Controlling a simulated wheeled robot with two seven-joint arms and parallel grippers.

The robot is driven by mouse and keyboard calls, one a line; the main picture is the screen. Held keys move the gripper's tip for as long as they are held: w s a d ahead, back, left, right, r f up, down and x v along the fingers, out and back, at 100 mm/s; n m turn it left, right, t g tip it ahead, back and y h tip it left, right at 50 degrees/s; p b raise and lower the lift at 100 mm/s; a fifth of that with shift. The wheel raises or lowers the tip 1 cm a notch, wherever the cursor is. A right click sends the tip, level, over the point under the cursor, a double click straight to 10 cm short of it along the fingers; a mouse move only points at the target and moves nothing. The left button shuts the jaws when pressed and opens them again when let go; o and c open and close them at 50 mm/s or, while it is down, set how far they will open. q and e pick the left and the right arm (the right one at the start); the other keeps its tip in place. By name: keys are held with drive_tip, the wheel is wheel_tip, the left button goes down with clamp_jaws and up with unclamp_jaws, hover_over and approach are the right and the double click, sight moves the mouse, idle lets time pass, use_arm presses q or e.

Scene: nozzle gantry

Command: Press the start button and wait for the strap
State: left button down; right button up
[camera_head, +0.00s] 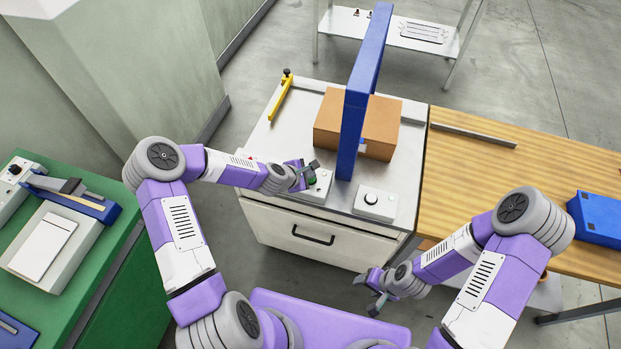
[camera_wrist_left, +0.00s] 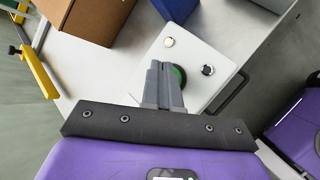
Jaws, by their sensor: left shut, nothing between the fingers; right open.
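The green start button (camera_head: 312,181) sits on a light control box (camera_head: 322,190) at the front edge of the white machine top. In the left wrist view the button (camera_wrist_left: 182,74) is partly hidden behind my fingers. My left gripper (camera_head: 311,169) is shut and empty, its fingertips over or at the button; I cannot tell whether they touch it. A cardboard box (camera_head: 381,126) stands under the blue arch (camera_head: 352,130). No strap is visible around the part of the box that shows. My right gripper (camera_head: 374,292) is open and empty, in front of the machine.
A second control box with a knob (camera_head: 372,199) stands right of the arch's foot. A yellow bar (camera_head: 280,98) is at the machine's left edge. A wooden table (camera_head: 470,180) adjoins on the right, with a blue case (camera_head: 597,217). A green bench (camera_head: 100,250) is at left.

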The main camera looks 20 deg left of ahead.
use_arm(q)
drive_tip(key=shift+f+b, duration=0.5)
idle(0.8)
drive_tip(key=shift+r+p, duration=0.6)
drive_tip(key=shift+r, duration=0.35)
drive_tip(key=shift+r, duration=0.1)
drive_tip(key=shift+r+p, duration=1.75)
drive_tip(key=shift+r, duration=0.7)
drive_tip(key=shift+f, duration=0.1)
